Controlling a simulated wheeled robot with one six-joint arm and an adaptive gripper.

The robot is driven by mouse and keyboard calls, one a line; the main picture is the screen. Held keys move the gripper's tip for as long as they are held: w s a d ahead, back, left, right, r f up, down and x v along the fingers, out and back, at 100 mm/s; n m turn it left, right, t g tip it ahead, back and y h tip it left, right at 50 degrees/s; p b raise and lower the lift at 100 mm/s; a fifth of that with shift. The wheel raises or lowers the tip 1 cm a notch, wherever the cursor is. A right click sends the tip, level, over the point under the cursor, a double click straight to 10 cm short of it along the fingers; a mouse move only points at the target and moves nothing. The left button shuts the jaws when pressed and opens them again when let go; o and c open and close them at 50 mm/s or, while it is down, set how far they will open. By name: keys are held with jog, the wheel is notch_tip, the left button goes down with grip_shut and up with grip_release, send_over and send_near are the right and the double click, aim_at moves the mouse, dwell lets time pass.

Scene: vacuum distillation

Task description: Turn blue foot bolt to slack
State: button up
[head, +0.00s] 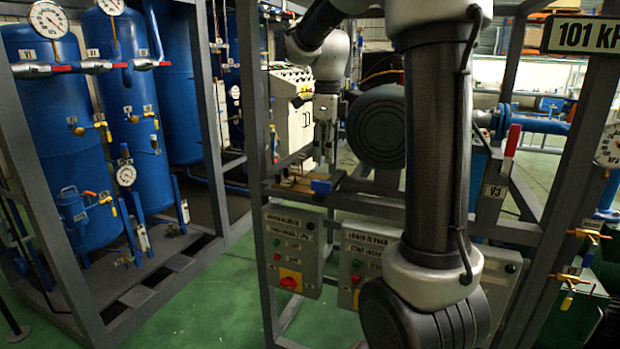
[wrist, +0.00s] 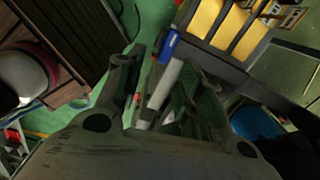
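A small blue piece (head: 320,186) sits on the beam of the grey frame in the head view; it may be the blue foot bolt, but I cannot be sure. My gripper (head: 325,146) points down above it, with a gap between them. In the wrist view a blue end (wrist: 169,45) on a pale rod (wrist: 165,85) shows between and beyond the fingers of my gripper (wrist: 158,75). The fingers look apart, with nothing clearly held. Whether the blue pieces in the two views are the same, I cannot tell.
Control boxes (head: 293,252) hang on the frame below the beam. A round dark motor end (head: 377,128) is right of my gripper. A red-handled valve (head: 511,150) stands further right. Blue tanks (head: 48,130) fill the left rack. Green floor (head: 215,290) is clear between.

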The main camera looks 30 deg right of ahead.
aim_at(321, 181)
jog(key=shift+w+f+m, duration=0.25)
jog(key=shift+w+m, duration=0.1)
jog(key=shift+w, duration=0.1)
jog(key=shift+w+f+m, duration=0.2)
jog(key=shift+w+m, duration=0.15)
jog(key=shift+w, duration=0.1)
notch_tip(321, 181, down, 8)
jog(key=shift+r, duration=0.15)
grip_shut()
